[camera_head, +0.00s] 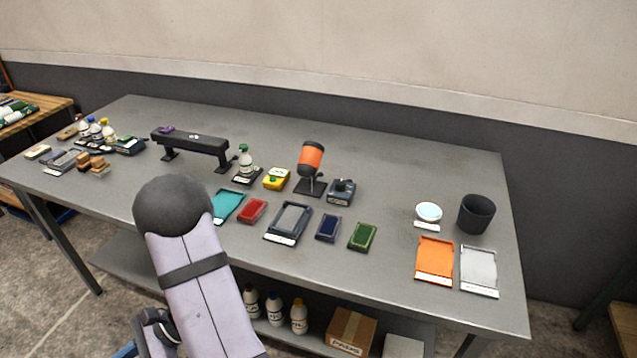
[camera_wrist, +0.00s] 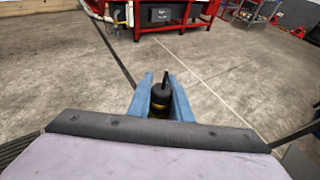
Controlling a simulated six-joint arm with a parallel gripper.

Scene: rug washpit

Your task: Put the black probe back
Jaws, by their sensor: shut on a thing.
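My gripper (camera_wrist: 161,80) has two blue fingers and is shut on a black cylindrical piece (camera_wrist: 160,97) with a yellow band and a thin dark stem, which looks like the black probe. The fingers hide part of its sides. In the wrist view it is held over open floor, away from the table. In the head view my arm hides most of the gripper and the held piece. A long black rack (camera_head: 190,141) on legs stands on the table at the back left. A purple item (camera_head: 166,129) and a small white mark show on its top.
The grey table (camera_head: 400,180) carries a yellow meter (camera_head: 276,179), a dark meter (camera_head: 341,191), an orange-black device (camera_head: 310,160) on a stand, a bottle (camera_head: 244,161), several trays and a black cup (camera_head: 476,213). Bottles and a box (camera_head: 351,328) sit below. The back strip is clear.

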